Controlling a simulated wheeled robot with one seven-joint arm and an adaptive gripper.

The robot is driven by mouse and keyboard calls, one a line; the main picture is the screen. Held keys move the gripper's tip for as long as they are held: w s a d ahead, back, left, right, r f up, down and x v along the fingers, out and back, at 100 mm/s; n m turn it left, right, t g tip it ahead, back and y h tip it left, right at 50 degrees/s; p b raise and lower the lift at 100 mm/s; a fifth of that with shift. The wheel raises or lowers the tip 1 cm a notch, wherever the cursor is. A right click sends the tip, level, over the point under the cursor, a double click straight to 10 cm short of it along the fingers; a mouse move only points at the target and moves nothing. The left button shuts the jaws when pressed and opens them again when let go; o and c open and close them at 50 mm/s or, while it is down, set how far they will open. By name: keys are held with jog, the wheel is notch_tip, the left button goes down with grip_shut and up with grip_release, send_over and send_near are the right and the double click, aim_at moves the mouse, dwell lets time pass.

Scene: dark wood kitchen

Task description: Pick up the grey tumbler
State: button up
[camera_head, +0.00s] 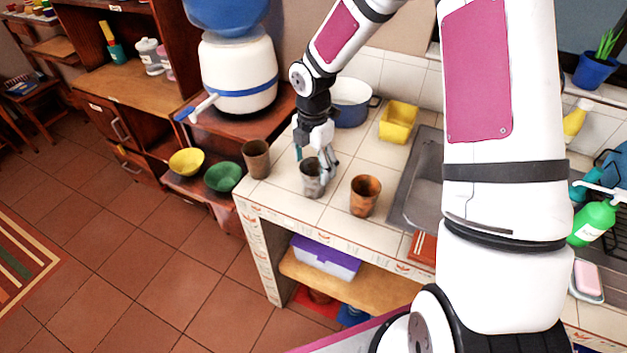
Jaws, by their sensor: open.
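The grey tumbler (311,183) stands upright on the white tiled counter (330,217), near its left end. My gripper (318,168) is open and points down over the tumbler. Its fingers reach down at the tumbler's rim and overlap it in the picture. I cannot tell whether they touch it or how far they go around it. Part of the tumbler's upper side is hidden by the fingers.
A brown cup (257,160) stands left of the tumbler and an orange-brown cup (364,196) stands right of it. Behind are a white-blue pot (351,108) and a yellow container (397,122). A sink (408,205) lies to the right.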

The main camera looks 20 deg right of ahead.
aim_at(314, 183)
jog(key=f, duration=0.2)
jog(key=s+f+p, duration=0.1)
jog(key=f, duration=0.2)
jog(key=shift+a+f, duration=0.1)
jog(key=shift+f, duration=0.4)
jog(key=c, duration=0.9)
jog(key=shift+c, duration=0.2)
